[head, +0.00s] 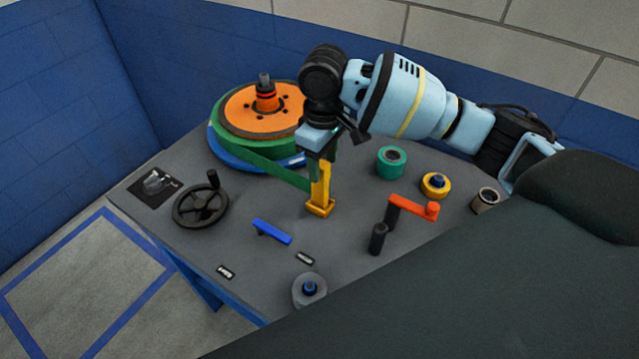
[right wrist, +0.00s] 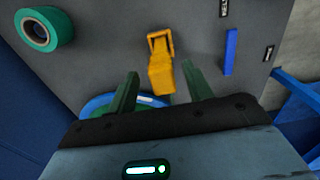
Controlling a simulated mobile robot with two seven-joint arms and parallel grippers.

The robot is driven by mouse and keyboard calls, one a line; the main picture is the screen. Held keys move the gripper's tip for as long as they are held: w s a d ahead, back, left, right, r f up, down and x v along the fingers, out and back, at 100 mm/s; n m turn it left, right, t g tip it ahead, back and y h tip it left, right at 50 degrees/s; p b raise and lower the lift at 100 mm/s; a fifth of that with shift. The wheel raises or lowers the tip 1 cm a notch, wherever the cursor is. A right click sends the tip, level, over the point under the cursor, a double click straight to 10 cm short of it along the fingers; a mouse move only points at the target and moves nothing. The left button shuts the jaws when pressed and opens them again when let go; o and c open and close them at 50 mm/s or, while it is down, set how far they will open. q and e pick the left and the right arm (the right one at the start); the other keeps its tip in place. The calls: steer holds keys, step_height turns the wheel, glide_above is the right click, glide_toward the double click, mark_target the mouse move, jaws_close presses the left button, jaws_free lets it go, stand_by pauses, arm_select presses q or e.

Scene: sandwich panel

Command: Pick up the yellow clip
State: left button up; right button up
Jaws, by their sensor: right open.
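The yellow clip (head: 320,198) stands upright on the grey panel, near its middle, with a wider foot at the bottom. In the head view my right gripper (head: 322,161) is above it, with its green fingers around the clip's upper part. In the right wrist view the yellow clip (right wrist: 162,66) shows between and beyond the two open fingers of my right gripper (right wrist: 160,72). A gap shows on each side of the clip there. The clip's top is partly hidden by the gripper in the head view. My left gripper is not in view.
An orange disc (head: 249,112) on a green and blue round base stands behind left. A black handwheel (head: 200,206) and a blue lever (head: 272,231) are left of the clip. A green roll (head: 391,162), a yellow ring (head: 436,185) and an orange crank (head: 408,207) are right.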

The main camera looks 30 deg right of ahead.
mark_target(320, 187)
steer(key=shift+w+a+f, duration=0.1)
steer(key=shift+a+f, duration=0.05)
steer(key=shift+f, duration=1.1)
steer(key=shift+w+a+f, duration=0.1)
steer(key=shift+f, duration=1.15)
jaws_close()
